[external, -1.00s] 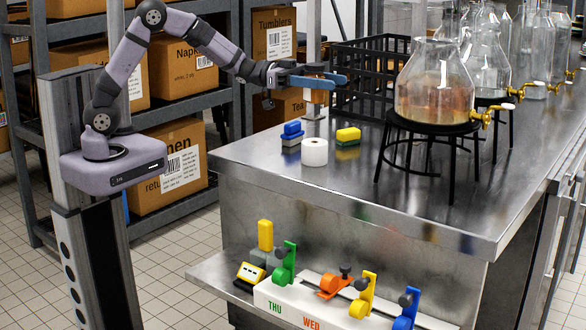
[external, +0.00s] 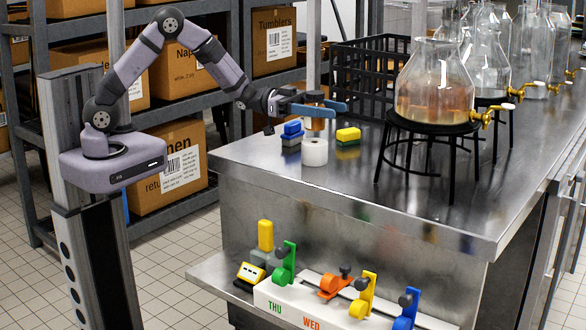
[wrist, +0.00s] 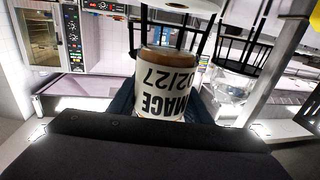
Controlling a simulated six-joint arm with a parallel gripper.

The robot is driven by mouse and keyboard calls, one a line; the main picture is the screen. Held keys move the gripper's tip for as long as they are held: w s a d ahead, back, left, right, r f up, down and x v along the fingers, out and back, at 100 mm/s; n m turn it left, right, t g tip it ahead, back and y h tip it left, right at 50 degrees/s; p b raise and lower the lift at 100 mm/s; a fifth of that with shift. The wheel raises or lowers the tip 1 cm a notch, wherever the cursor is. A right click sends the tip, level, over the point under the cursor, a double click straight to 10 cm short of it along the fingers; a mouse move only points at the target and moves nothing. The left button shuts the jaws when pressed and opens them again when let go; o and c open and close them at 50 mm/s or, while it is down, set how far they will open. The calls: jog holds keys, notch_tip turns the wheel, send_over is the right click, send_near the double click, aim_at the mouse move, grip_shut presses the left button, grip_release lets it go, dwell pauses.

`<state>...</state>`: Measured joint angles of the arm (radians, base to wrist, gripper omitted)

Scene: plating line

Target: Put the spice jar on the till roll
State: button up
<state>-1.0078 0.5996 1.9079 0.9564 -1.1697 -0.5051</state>
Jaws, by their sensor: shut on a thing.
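In the wrist view the jar (wrist: 168,85) shows a white label reading MACE, upside down. My gripper (external: 318,108) is shut on the jar with its blue fingers. The white till roll (external: 314,153) stands upright on the steel counter, directly below the jar in the external view. The jar's lower end is at or very close to the roll's top; I cannot tell whether they touch. Much of the jar's middle is hidden by a finger.
A blue sponge block (external: 292,133) is left of the roll and a yellow one (external: 348,137) right of it. A black crate (external: 368,80) stands behind. A glass dispenser (external: 436,85) on a black stand is to the right.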

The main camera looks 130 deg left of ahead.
jog(key=shift+f, duration=1.55)
jog(key=shift+f, duration=0.15)
jog(key=o, duration=1.2)
jog(key=shift+o, duration=0.2)
jog(key=shift+s, duration=0.1)
jog(key=s+d+b, duration=0.2)
jog(key=s, duration=0.9)
jog(key=shift+s, duration=0.35)
jog(key=shift+r, duration=0.25)
